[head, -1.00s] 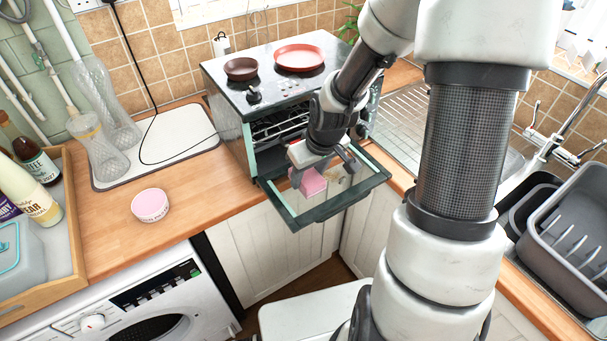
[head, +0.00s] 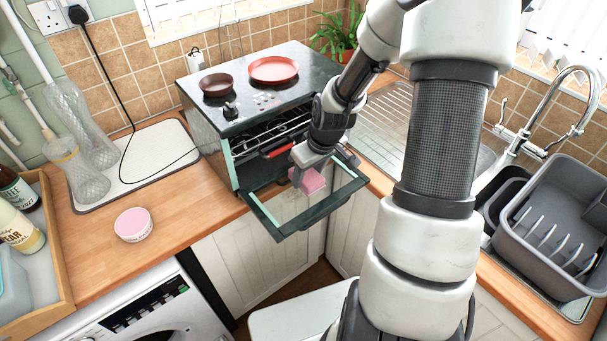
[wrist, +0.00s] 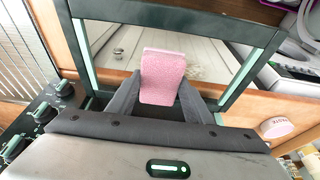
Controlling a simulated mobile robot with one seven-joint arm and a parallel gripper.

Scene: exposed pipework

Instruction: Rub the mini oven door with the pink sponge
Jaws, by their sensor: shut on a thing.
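The mini oven (head: 208,130) stands on the worktop with its door (head: 262,222) swung down open. The door is a dark frame around a clear glass pane, and it fills the upper part of the wrist view (wrist: 262,65). In the wrist view the sponge (wrist: 163,75) sits between the two fingertips, in front of the glass. I cannot tell whether it touches the pane. A faint beige mark shows beside it. My arm hides part of the oven's right side.
A brown pan (head: 217,84) and a red pan (head: 274,70) sit on the oven top. A pink-topped tub (head: 134,225) stands on the worktop at left, near a wooden tray (head: 62,235). A grey dish rack (head: 560,235) stands at right. Space in front of the door is free.

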